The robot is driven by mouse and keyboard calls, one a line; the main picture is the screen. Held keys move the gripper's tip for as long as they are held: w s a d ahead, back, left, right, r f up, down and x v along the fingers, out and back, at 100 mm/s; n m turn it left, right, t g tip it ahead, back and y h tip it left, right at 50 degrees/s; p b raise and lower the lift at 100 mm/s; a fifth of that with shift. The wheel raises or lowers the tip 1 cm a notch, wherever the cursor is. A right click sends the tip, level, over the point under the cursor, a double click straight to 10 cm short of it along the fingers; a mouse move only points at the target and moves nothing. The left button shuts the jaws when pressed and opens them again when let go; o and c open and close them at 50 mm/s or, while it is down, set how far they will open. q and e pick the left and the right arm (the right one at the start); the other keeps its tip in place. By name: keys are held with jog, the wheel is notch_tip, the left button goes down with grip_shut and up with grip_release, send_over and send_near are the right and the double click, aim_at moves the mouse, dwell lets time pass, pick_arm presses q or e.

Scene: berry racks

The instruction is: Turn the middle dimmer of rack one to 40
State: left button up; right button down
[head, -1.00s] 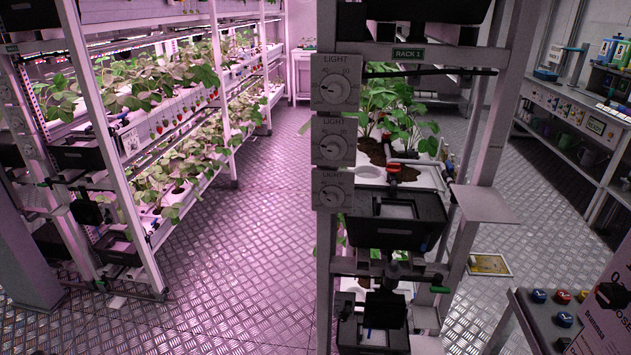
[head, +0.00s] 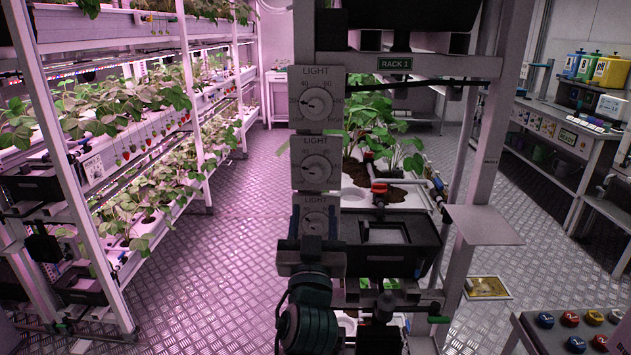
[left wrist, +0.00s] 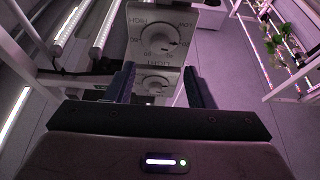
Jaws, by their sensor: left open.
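Rack one carries a column of three grey light dimmers. The middle dimmer (head: 318,160) has a round knob whose mark points roughly left; its exact value is too small to read. The top dimmer (head: 316,98) sits above it, and the lowest dimmer (head: 315,214) below is partly hidden by my gripper. My left gripper (head: 312,243) is upright, open and empty, in front of the column at the lowest dimmer. In the left wrist view two dials show upside down, the farther one (left wrist: 157,40) beyond the fingertips and another (left wrist: 155,85) between the open fingers (left wrist: 160,82). My right gripper is out of view.
The RACK 1 sign (head: 394,64) is right of the dimmers. A black tank (head: 395,240) and a red-handled valve (head: 379,188) are close right of the column. A grey shelf plate (head: 484,225) juts out at right. The floor (head: 220,260) left of the rack is open.

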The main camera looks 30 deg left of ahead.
aim_at(316, 176)
pick_arm(q)
jog(key=p+x, duration=0.3)
jog(key=x, duration=0.5)
jog(key=shift+w+a+r, duration=0.2)
jog(key=shift+w, duration=0.1)
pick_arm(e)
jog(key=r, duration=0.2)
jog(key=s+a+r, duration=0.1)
pick_arm(q)
jog(key=shift+c, duration=0.2)
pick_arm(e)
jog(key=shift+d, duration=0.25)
pick_arm(q)
jog(key=c, duration=1)
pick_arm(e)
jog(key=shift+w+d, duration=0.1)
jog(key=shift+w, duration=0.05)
